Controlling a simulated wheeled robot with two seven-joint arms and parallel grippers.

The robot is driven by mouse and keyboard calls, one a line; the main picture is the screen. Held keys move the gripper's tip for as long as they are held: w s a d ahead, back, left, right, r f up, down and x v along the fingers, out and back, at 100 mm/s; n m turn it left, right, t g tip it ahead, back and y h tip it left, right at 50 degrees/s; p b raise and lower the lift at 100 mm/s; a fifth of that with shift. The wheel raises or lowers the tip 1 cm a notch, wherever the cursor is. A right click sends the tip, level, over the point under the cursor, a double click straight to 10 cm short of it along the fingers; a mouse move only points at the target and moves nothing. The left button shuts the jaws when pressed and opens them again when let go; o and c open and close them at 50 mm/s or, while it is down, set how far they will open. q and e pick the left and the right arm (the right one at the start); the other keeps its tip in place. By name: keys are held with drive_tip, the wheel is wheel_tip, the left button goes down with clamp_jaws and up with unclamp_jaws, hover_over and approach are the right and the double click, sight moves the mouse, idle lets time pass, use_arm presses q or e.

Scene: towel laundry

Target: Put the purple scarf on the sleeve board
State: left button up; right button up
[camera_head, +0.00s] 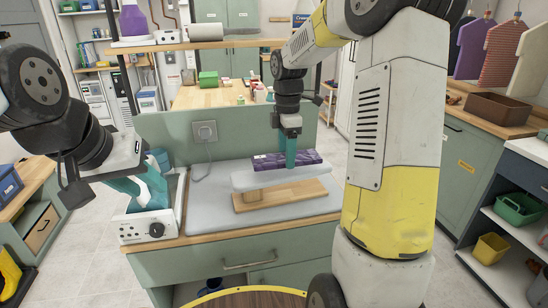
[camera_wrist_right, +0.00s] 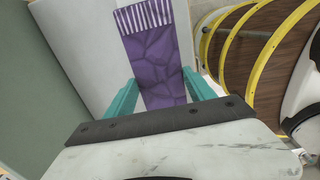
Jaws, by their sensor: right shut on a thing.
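The purple scarf (camera_head: 302,158) is a folded strip along the far side of the sleeve board (camera_head: 290,178), which has a pale padded top over a wooden base. In the head view I cannot tell whether the scarf rests on the board or is just above it. My right gripper (camera_head: 291,160) points down and is shut on the scarf. In the right wrist view the scarf (camera_wrist_right: 155,60), with its white striped end, runs between the teal fingers (camera_wrist_right: 155,98). My left gripper (camera_head: 148,190) is over the ironing unit; its fingers blend with teal and white parts there.
The ironing unit (camera_head: 150,228) with a knob stands left of the grey ironing surface (camera_head: 205,222). A green panel (camera_head: 170,130) with a socket and cable rises behind. The surface in front of the sleeve board is clear.

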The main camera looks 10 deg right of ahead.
sight(284, 156)
drive_tip(key=shift+w+a+f, duration=0.1)
drive_tip(key=shift+w+a, duration=0.25)
drive_tip(key=shift+w, duration=0.2)
drive_tip(key=shift+d+f, duration=0.1)
drive_tip(key=shift+f, duration=1.65)
drive_tip(key=shift+f, duration=0.15)
drive_tip(key=o, duration=1.4)
